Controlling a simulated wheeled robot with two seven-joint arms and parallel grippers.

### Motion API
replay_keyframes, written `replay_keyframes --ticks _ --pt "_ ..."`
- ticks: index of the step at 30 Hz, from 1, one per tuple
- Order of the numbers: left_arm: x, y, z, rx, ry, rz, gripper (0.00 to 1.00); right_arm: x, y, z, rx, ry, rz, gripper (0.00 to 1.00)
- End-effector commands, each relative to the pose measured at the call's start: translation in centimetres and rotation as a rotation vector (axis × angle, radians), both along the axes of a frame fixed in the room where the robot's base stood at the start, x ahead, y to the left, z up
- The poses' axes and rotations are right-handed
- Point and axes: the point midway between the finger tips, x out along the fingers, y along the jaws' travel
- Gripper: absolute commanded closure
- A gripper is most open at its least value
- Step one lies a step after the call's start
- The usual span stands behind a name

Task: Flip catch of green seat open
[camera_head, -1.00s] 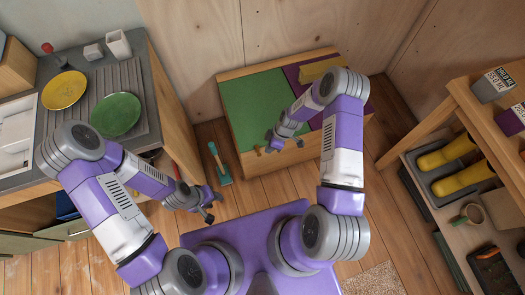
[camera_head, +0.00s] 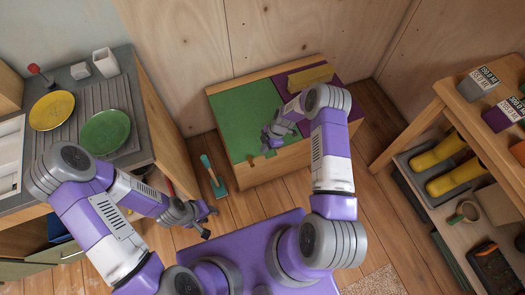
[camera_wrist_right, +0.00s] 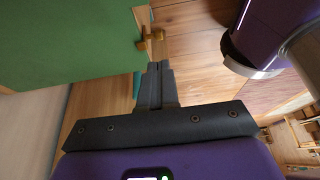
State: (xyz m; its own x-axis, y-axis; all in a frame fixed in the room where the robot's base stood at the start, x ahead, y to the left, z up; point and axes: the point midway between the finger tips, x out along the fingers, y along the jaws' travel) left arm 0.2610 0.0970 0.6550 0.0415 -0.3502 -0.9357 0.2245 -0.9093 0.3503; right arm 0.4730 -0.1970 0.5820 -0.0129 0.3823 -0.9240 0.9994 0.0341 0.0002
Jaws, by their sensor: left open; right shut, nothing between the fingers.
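The green seat (camera_head: 238,112) is a flat green panel on top of a wooden bench at the back wall. Its catch (camera_head: 250,161) is a small brass-coloured piece at the front edge. In the right wrist view the catch (camera_wrist_right: 150,36) sits at the edge of the green panel (camera_wrist_right: 75,40), just beyond my fingertips. My right gripper (camera_head: 268,142) is shut and empty, close to the catch on its right side; I see no contact. Its closed fingers also show in the right wrist view (camera_wrist_right: 154,68). My left gripper (camera_head: 211,222) is open and empty, low over the floor.
A purple seat (camera_head: 345,96) with a yellowish block (camera_head: 310,77) adjoins the green one. A counter with a yellow plate (camera_head: 52,111) and a green plate (camera_head: 105,132) is at left, shelves (camera_head: 455,190) at right.

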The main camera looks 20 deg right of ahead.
Motion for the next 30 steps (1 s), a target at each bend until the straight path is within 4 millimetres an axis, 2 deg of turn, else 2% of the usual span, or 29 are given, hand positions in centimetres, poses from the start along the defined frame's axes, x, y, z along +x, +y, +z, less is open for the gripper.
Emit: replay_keyframes --ticks 1,9,15,21,30 --pt "0.0 0.0 -0.4 0.0 0.0 0.0 0.57 -0.1 0.5 -1.3 0.001 0.003 0.002 1.0" --pt "0.0 0.0 -1.8 0.0 0.0 0.0 0.57 -0.2 2.8 -6.7 0.0 0.002 0.002 1.0" --pt "0.0 0.0 -2.7 0.0 0.0 0.0 0.57 -0.2 4.0 -9.7 -0.001 0.0 0.001 1.0" --pt "0.0 0.0 -3.0 0.0 0.0 0.0 0.57 -0.1 4.6 -10.9 0.0 -0.001 0.001 1.0" --pt "0.0 0.0 -3.0 0.0 0.0 0.0 0.57 -0.2 4.6 -11.0 0.0 -0.001 0.001 1.0"
